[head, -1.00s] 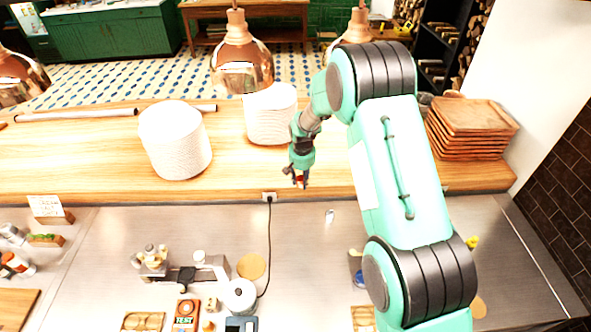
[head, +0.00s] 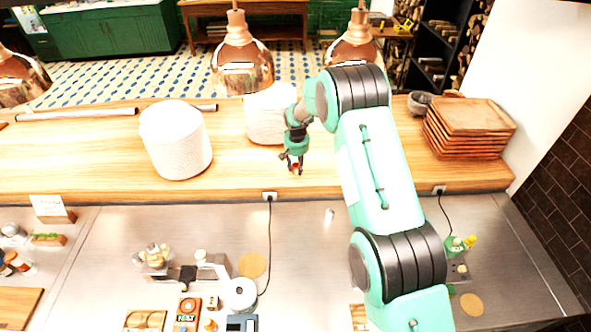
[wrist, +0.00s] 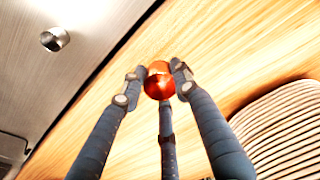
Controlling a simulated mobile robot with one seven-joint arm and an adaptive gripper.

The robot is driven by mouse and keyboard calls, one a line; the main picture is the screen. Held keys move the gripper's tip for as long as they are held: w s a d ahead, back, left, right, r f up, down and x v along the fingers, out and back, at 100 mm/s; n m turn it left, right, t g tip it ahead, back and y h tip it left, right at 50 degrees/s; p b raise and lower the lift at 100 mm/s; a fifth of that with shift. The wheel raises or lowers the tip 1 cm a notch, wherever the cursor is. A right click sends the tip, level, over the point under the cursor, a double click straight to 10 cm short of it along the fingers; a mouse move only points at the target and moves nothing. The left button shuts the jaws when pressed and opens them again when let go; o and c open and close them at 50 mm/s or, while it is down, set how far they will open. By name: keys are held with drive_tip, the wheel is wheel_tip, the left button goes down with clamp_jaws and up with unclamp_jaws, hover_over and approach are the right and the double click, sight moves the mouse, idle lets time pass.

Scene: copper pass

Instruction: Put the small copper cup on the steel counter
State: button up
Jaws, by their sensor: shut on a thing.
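The small copper cup (wrist: 158,86) is reddish and shiny, between my fingertips in the wrist view. My gripper (wrist: 157,72) is shut on it. In the head view my gripper (head: 293,163) points down over the front part of the wooden ledge, and the cup (head: 297,170) shows as a small reddish spot at its tips. Wood lies behind the cup in both views; its height above the wood is hard to tell. The steel counter (head: 300,245) runs along the near side of the ledge, and shows at upper left in the wrist view (wrist: 95,25).
A small metal cylinder (head: 329,216) stands on the counter near the ledge. Two white plate stacks (head: 176,145) (head: 266,122) stand on the wooden ledge (head: 90,165). Copper lamps (head: 243,70) hang above. A scale-like device (head: 190,274) and black cable (head: 268,245) are at left. Counter around the cylinder is clear.

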sight(296, 167)
drive_tip(key=shift+w, duration=0.15)
drive_tip(key=shift+w+a+f, duration=0.1)
drive_tip(key=shift+w+a, duration=0.1)
drive_tip(key=shift+w, duration=0.65)
drive_tip(key=shift+f+p, duration=0.45)
drive_tip(key=shift+f, duration=1.1)
drive_tip(key=shift+f, duration=0.15)
drive_tip(key=o, duration=1.1)
drive_tip(key=shift+o, duration=0.2)
drive_tip(key=shift+p, duration=0.4)
